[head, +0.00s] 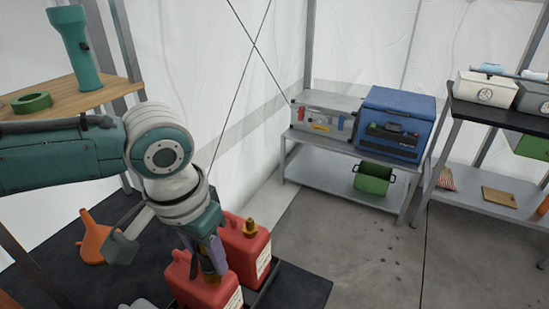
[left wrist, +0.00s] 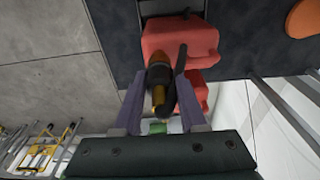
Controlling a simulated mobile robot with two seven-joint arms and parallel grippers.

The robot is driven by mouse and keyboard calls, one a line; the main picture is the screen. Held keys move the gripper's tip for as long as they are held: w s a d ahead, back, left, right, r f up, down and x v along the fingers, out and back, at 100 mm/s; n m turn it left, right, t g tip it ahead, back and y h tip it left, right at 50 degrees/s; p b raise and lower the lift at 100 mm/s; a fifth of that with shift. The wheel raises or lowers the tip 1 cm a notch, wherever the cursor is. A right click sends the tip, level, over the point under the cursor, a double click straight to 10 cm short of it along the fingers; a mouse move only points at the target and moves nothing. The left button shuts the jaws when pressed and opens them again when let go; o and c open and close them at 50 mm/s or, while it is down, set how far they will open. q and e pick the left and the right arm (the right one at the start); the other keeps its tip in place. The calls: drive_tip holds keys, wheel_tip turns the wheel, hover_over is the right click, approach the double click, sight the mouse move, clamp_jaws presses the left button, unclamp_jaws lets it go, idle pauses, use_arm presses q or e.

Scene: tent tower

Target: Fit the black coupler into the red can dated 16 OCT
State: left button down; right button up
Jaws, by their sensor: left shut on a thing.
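Two red cans stand side by side on a dark surface: a near can (head: 197,290) and a far can (head: 248,248) with a brass fitting (head: 251,228) on top. Pale labels show on their sides, but the dates are too small to read. My left gripper (head: 212,262) points down at the cans, close over the near one. In the left wrist view its purple fingers are shut on the black coupler (left wrist: 158,74), which has a brass end. A red can (left wrist: 182,38) is right behind it. I cannot tell whether the coupler touches a can. My right gripper is not in view.
An orange funnel (head: 92,240) lies left of the cans. A wooden shelf (head: 55,92) with a green torch (head: 76,45) and a green ring (head: 31,103) is at upper left. A bench with a blue box (head: 396,122) stands at the back; grey floor between is clear.

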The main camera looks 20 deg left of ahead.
sight(202, 259)
use_arm(q)
drive_tip(key=shift+f, duration=0.15)
drive_tip(key=shift+c, duration=1.9)
unclamp_jaws()
drive_tip(key=r, duration=0.6)
drive_tip(key=s+r, duration=0.1)
drive_tip(key=r, duration=0.3)
drive_tip(key=shift+s+p, duration=0.1)
drive_tip(key=shift+p, duration=0.2)
drive_tip(key=shift+f, duration=0.1)
